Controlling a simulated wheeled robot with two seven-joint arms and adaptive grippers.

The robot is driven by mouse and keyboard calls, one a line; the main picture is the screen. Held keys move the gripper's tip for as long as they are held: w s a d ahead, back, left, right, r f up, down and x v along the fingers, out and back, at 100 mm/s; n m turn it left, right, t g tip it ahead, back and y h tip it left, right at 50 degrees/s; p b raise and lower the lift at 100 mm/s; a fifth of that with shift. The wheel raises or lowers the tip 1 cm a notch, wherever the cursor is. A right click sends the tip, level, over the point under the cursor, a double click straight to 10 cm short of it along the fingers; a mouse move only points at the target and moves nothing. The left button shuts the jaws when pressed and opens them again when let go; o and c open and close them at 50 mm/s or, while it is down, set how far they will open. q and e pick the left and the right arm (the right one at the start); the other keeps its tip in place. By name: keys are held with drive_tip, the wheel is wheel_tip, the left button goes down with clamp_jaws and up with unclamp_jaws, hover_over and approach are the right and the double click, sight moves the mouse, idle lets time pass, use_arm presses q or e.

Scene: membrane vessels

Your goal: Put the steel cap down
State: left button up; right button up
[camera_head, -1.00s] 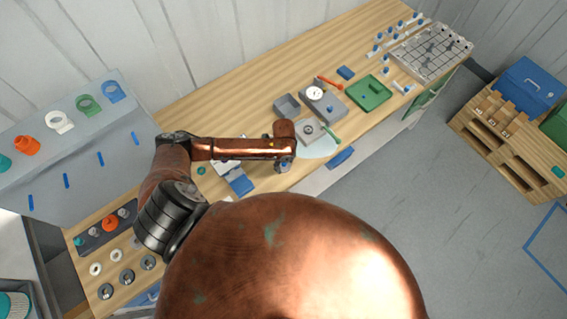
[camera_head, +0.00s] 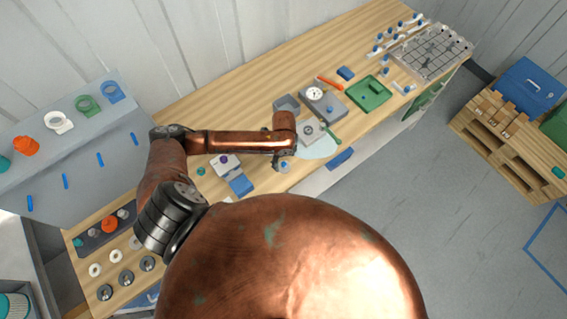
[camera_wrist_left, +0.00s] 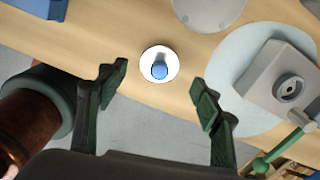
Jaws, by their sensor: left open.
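A pale round disc with a blue knob, which looks like the steel cap (camera_wrist_left: 147,72), stands on the wooden bench top in the left wrist view. In the head view its blue knob (camera_head: 284,166) shows just below the end of my left arm. My left gripper (camera_wrist_left: 160,90) is open, with its two green-padded fingers wide apart on either side of the cap's line. The cap lies beyond the fingertips and no finger touches it. In the head view the left gripper is mostly hidden under my arm. My right gripper is not in view.
A grey block fixture (camera_wrist_left: 275,75) with a round port and a green-handled lever stands on a pale round mat (camera_wrist_left: 232,57) to the right. A blue block (camera_head: 241,185) lies to the cap's left. A green tray (camera_head: 368,94) and a gauge box (camera_head: 332,104) are farther back.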

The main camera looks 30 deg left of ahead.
sight(284, 163)
use_arm(q)
wheel_tip(284, 163, up, 7)
idle(0.3)
drive_tip(key=shift+r, duration=0.1)
idle(0.6)
